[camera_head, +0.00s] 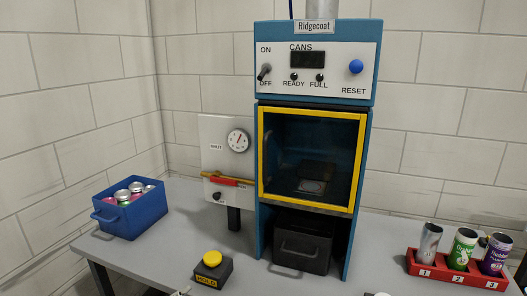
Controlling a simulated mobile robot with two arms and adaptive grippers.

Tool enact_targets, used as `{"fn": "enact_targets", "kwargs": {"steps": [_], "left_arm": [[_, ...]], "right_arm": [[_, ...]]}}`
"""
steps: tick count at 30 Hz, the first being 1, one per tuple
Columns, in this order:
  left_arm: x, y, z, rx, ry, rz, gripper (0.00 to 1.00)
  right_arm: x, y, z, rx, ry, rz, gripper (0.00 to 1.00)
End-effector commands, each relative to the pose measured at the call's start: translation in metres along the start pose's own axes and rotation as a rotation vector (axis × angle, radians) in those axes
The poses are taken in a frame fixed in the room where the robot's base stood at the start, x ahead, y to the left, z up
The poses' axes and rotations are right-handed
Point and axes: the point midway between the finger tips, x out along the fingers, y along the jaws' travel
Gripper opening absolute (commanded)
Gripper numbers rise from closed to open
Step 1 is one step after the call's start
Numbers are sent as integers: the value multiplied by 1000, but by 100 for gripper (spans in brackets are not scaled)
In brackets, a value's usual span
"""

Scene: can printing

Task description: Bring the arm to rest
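No gripper shows clearly in the head view. Two small pale bits at the bottom edge, one left of centre and one right of centre, may be parts of my arms, but too little shows to tell. The blue Ridgecoat machine (265,65) stands at the back centre. Its yellow-framed window door (308,206) looks shut, with a dim pale plate visible inside. A red rack (457,277) at the right holds three upright cans: a grey one (428,244) at 1, a green one (461,250) at 2 and a purple one (495,256) at 3.
A blue bin (132,222) with several cans stands at the left. A yellow button on a dark box (212,259) sits front centre-left. A dark drawer (302,257) is under the window. A gauge panel (216,135) is left of the machine. Grey table (380,240) is clear between machine and rack.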

Motion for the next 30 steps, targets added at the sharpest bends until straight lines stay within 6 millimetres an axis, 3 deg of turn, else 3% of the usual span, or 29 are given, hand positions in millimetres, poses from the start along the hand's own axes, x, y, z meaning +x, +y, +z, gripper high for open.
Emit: {"fn": "enact_targets", "kwargs": {"steps": [1, 3, 9, 21, 30], "left_arm": [[-14, 26, 11, -99, -59, 50, 39], [-35, 54, 29, -222, -151, 109, 39], [-102, 122, 74, -516, -420, 249, 39], [-220, 195, 118, -844, -821, 396, 39], [-174, 243, 154, -825, -836, 412, 39]], "right_arm": [[0, 0, 1, 0, -1, 0, 0], [0, 0, 1, 1, -1, -1, 0], [0, -3, 0, 2, 0, -3, 0], [0, -9, -2, 5, 3, -10, 0], [0, -6, -2, 3, 3, -6, 0]]}}
